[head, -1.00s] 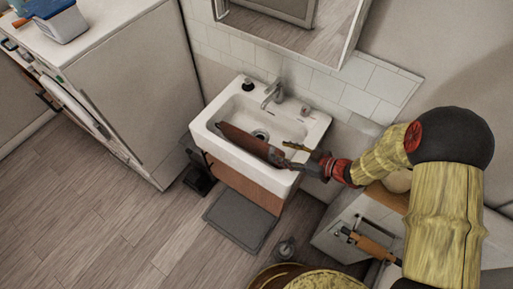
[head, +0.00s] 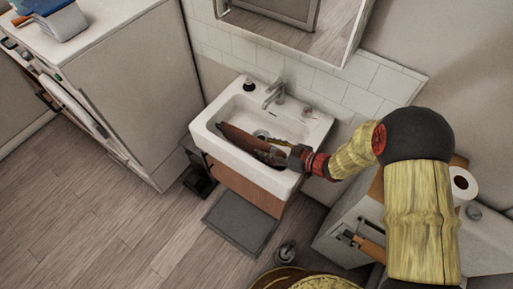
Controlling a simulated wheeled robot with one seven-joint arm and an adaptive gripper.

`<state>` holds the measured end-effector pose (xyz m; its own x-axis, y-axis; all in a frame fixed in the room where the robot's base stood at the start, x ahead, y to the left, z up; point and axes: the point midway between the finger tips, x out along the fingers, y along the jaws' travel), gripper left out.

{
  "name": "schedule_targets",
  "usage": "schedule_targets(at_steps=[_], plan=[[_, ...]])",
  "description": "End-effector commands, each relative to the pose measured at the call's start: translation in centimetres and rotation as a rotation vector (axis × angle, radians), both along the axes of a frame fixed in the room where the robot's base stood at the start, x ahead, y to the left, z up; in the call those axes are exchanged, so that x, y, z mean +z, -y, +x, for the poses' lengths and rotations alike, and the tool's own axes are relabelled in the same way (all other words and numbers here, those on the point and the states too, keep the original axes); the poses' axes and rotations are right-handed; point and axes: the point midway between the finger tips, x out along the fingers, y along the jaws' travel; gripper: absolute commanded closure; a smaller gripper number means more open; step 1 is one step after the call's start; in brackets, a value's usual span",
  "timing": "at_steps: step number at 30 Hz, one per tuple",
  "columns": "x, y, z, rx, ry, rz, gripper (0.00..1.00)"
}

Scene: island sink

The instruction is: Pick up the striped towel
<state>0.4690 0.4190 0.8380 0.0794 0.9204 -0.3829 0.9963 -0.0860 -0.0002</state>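A reddish-brown, flat, long cloth-like thing (head: 240,138), likely the towel, lies slantwise at the front of the white sink (head: 320,130). Stripes are too small to make out. My gripper (head: 273,149) is over the sink's front right part, pointing left at the right end of this cloth. Its fingers look spread, one yellowish and farther back, one dark and nearer. The cloth's right end is partly hidden by the fingers, and I cannot tell whether they touch it.
A faucet (head: 272,93) and a small dark bottle (head: 249,85) stand at the sink's back edge. A mirror cabinet (head: 290,30) hangs above. A white washing machine (head: 120,85) stands at left. A toilet roll (head: 462,185) is at right. A grey mat (head: 240,222) lies below; floor at left is clear.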

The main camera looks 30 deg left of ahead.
Motion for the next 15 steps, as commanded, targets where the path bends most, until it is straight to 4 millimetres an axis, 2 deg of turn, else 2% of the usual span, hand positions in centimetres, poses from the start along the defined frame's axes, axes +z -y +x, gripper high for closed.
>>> schedule_targets(at_steps=[15], plan=[[0.02,0.04,0.00,0.000,0.000,0.000,0.81]])
